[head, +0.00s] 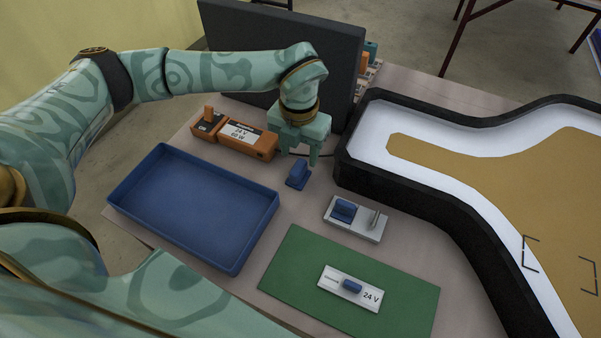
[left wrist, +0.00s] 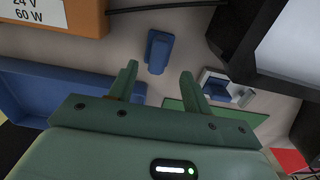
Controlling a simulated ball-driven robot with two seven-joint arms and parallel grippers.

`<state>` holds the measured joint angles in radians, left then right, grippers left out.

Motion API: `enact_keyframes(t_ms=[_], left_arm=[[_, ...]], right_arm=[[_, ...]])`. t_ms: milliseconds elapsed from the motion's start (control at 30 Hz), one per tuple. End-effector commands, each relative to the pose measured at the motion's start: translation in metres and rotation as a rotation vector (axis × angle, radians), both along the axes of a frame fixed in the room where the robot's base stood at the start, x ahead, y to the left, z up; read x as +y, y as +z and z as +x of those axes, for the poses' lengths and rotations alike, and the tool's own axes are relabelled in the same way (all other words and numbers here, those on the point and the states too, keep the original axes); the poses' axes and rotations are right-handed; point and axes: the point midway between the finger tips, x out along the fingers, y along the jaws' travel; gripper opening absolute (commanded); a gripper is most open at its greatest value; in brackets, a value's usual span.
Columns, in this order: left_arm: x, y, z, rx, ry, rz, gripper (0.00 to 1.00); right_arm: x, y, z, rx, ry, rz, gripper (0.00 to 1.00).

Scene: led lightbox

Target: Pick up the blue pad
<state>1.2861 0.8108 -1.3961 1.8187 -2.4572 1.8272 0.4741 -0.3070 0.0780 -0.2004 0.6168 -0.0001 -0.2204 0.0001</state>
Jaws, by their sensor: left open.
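A small blue piece (head: 298,175), likely the blue pad, stands on the table just below and in front of my left gripper (head: 301,158). It has a raised block on a wider base. In the left wrist view the blue piece (left wrist: 158,52) shows beyond and between the fingertips of the left gripper (left wrist: 159,72). The left gripper points down, open and empty, and appears apart from the piece. My right gripper is not in view.
A blue tray (head: 268,220) lies left. An orange 24 V 60 W box (head: 262,146) and dark upright panel (head: 280,45) stand behind. A white holder (head: 370,233) with a blue part, a green mat (head: 280,270) with a 24 V module (head: 328,273), and a black-rimmed lightbox (head: 440,205) are to the right.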

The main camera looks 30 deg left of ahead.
Motion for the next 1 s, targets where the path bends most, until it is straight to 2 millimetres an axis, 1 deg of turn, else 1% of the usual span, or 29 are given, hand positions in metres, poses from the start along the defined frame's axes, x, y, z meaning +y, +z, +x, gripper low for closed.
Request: enact_keyframes(t_ms=[33,167,233,400,500,733,767,800,867,900,933,1000], left_arm=[[0.0,-0.007,0.0,0.002,0.0,-0.001,0.49],[0.0,-0.013,0.0,0.0,0.0,0.0,0.49],[0.001,-0.019,0.0,0.001,0.001,0.0,0.49],[0.003,-0.05,0.002,0.004,0.001,0.0,0.49],[0.003,-0.062,0.001,0.003,0.0,0.0,0.49],[0.003,-0.061,0.002,-0.002,-0.001,0.0,0.49],[0.003,-0.061,0.002,-0.002,0.0,0.0,0.41],[0.003,-0.061,0.002,-0.001,0.0,0.0,0.3],[0.003,-0.061,0.002,-0.001,0.0,0.0,0.13],[0.003,-0.061,0.002,-0.001,0.0,0.0,0.02],[0.003,-0.061,0.002,-0.001,0.0,0.0,0.0],[0.003,-0.061,0.002,-0.001,0.0,0.0,0.0]], right_arm=[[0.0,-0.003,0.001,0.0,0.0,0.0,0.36],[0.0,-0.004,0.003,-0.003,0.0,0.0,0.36],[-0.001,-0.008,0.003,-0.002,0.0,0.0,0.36],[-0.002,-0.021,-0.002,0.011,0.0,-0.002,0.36],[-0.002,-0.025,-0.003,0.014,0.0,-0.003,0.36],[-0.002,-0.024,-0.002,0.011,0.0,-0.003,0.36],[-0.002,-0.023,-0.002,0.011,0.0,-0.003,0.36],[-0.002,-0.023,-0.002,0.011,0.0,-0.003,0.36],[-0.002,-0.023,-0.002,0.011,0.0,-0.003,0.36],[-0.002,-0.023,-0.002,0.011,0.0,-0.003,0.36],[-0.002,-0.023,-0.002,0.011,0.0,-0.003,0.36],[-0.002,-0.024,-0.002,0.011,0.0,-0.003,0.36]])
